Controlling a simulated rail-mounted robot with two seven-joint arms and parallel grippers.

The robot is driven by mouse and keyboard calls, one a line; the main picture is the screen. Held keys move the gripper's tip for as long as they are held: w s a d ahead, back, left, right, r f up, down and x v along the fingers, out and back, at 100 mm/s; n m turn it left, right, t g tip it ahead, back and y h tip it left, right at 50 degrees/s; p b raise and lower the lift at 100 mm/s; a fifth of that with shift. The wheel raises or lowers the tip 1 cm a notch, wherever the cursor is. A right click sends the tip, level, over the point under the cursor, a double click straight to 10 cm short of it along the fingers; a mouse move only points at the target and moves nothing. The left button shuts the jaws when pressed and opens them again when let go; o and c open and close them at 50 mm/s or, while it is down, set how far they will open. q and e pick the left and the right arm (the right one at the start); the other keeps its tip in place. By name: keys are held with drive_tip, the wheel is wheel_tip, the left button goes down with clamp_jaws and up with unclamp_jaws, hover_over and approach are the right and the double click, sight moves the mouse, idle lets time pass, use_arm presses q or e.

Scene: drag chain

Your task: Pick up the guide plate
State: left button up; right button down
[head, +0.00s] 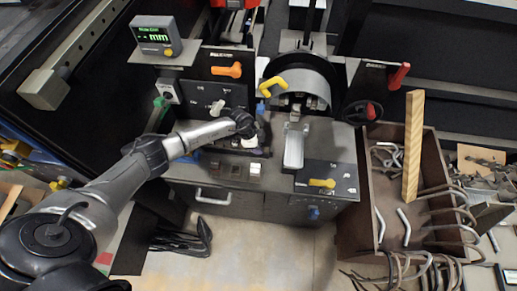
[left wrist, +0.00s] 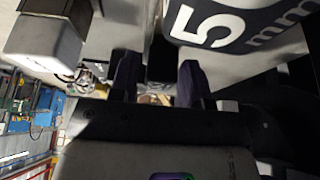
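I cannot tell for certain which part is the guide plate. My left arm comes in from the left in the head view, and its gripper (head: 246,128) is over the front of the grey machine (head: 215,170), beside the dark control panel (head: 222,92). The left wrist view shows the two dark fingers of this gripper (left wrist: 159,82) spread apart with nothing clear between them. A dark label reading "50 mm" (left wrist: 235,22) fills the upper right of that view, close to the fingers. My right gripper is not in view.
A digital readout (head: 155,35) stands at the upper left. A grey lever block (head: 293,148) and a chuck (head: 303,85) are right of my gripper. The floor in front is partly clear.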

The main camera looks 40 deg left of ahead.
use_arm(q)
clamp_jaws()
wheel_tip(320, 180, up, 9)
drive_tip(key=shift+f+p, duration=0.2)
drive_tip(key=shift+p, duration=0.95)
drive_tip(key=shift+r, duration=0.75)
